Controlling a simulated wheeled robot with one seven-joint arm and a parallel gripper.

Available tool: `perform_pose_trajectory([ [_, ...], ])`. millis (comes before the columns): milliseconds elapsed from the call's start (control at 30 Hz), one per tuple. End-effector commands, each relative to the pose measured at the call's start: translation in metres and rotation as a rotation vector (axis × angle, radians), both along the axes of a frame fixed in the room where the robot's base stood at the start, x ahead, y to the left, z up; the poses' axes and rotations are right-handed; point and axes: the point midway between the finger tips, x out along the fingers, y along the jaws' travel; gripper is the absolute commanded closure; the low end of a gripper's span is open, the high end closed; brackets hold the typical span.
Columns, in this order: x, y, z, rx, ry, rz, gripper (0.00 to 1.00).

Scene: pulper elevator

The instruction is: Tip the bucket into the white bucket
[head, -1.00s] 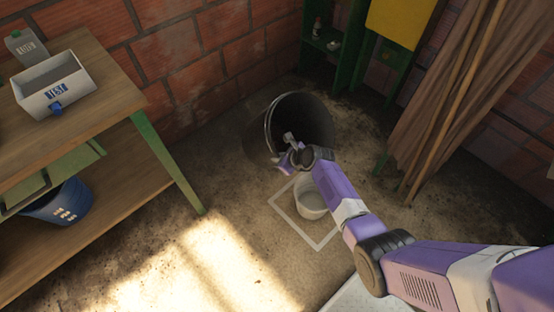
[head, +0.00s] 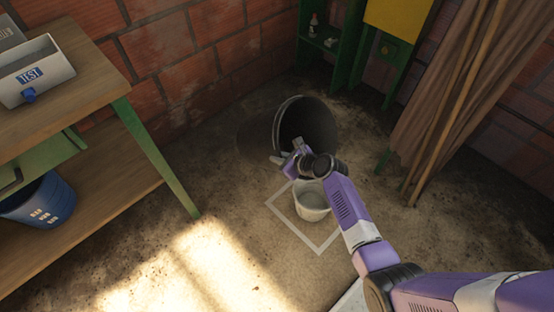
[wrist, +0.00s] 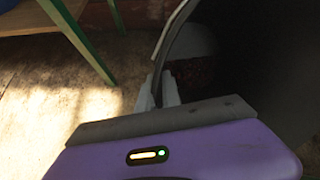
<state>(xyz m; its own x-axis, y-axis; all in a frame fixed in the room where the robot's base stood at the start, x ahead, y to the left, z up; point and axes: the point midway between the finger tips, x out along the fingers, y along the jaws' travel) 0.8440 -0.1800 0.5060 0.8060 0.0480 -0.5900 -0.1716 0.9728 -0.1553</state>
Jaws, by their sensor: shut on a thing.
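In the wrist view the fingers (wrist: 165,90) pinch the thin rim (wrist: 172,45), with the dark bucket filling the right side. The white bucket (head: 312,212) stands upright on the floor, partly hidden by my arm. I see no stream between the two.
A pale square outline (head: 318,250) marks the floor around the white bucket. A wooden workbench (head: 95,85) with a green leg stands left, a blue bucket (head: 45,212) on its lower shelf. Brown planks (head: 450,100) lean at right. A green cabinet (head: 325,45) stands behind. Sunlit floor in front is clear.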

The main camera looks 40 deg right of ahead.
Motion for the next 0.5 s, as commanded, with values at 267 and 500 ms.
perform_pose_trajectory([
  [267,-0.002,-0.002,-0.010,0.002,-0.045,-0.002,1.00],
  [500,-0.006,-0.003,-0.016,0.008,-0.079,-0.002,1.00],
])
